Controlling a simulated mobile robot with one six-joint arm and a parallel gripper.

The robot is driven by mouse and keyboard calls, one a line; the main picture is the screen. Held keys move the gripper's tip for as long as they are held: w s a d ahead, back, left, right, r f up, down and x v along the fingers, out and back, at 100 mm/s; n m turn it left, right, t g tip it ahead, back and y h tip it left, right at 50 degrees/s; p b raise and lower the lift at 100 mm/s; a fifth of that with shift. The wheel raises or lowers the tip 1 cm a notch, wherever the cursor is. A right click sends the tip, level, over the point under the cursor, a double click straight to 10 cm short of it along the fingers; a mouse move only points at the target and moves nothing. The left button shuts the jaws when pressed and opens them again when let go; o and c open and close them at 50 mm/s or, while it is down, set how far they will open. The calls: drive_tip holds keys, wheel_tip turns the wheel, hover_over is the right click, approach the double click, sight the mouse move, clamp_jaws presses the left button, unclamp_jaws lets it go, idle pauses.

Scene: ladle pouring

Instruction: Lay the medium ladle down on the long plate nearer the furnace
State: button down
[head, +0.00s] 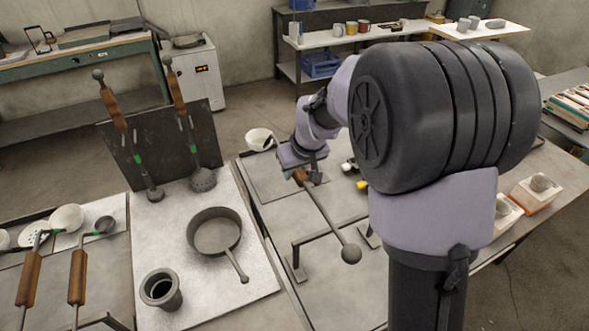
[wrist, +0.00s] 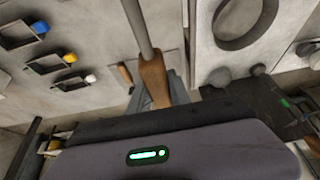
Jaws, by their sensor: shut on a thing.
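My gripper (head: 303,172) is shut on the wooden grip (wrist: 154,80) of a long-handled tool, taken to be the medium ladle. Its grey shaft (head: 326,215) slants down to the right in the head view, ending in a rounded grey ball or bowl (head: 351,253) above the table. I cannot tell which, nor its size. In the wrist view the shaft (wrist: 137,22) runs out of the top edge. A grey plate (head: 262,182) lies on the table left of my gripper. I cannot tell which long plate is nearer the furnace, nor identify the furnace surely.
Two ladles (head: 118,120) lean on a dark panel (head: 126,157). A round pan (head: 214,232) and a grey pot (head: 161,289) stand on a pale board. A low metal rack (head: 318,236) stands under the held shaft. A white bowl (head: 258,138) sits behind my gripper.

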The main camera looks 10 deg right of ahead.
wheel_tip(320, 180, down, 9)
drive_tip(key=b, duration=0.6)
drive_tip(key=shift+f+b, duration=0.2)
drive_tip(key=shift+b, duration=0.1)
drive_tip(key=shift+w+f+b, duration=0.1)
drive_tip(key=shift+f+b, duration=0.15)
drive_tip(key=shift+b, duration=0.05)
idle(0.4)
drive_tip(key=c, duration=1.1)
unclamp_jaws()
drive_tip(key=p+v, duration=0.6)
drive_tip(key=v, duration=1.1)
drive_tip(key=shift+r, duration=0.25)
wheel_tip(320, 180, up, 7)
drive_tip(key=p, duration=0.6)
